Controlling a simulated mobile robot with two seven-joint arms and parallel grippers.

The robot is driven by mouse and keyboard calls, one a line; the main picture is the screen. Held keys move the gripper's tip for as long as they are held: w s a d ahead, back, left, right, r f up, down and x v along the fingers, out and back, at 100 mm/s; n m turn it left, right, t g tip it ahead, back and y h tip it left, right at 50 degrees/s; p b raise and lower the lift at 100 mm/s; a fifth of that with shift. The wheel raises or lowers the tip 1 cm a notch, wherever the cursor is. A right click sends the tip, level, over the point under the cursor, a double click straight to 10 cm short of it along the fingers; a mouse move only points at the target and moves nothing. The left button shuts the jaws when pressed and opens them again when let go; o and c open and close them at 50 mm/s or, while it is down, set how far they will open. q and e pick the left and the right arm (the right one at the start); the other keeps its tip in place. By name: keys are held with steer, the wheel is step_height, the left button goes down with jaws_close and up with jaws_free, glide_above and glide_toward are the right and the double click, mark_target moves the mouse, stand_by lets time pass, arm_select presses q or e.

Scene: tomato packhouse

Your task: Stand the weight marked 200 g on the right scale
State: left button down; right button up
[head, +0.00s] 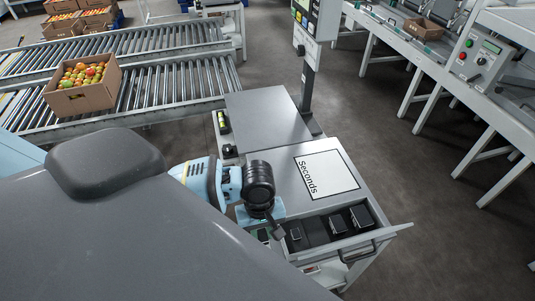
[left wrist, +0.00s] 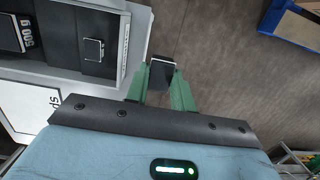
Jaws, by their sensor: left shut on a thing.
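My left gripper (head: 270,236) shows its green fingers in the left wrist view (left wrist: 161,88), shut on a small dark weight (left wrist: 161,73) with a pale face. No marking on this weight can be read. It hangs beside the open drawer (left wrist: 127,50), clear of its edge in that view, with floor behind. In the drawer are a weight marked 500 g (left wrist: 22,34) and a smaller one (left wrist: 93,50). The head view shows a scale with a bare grey plate (head: 266,113) and a display on a post (head: 307,45). My right gripper is not in view.
A sheet reading "Seconds" (head: 335,172) lies on the bench between the scale plate and the drawer. The drawer's handle (head: 358,252) juts forward. Small items (head: 223,124) lie left of the plate. A tomato box (head: 84,88) stands on a roller conveyor at the left.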

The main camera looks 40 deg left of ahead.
arm_select(q)
steer(key=shift+r, duration=0.1)
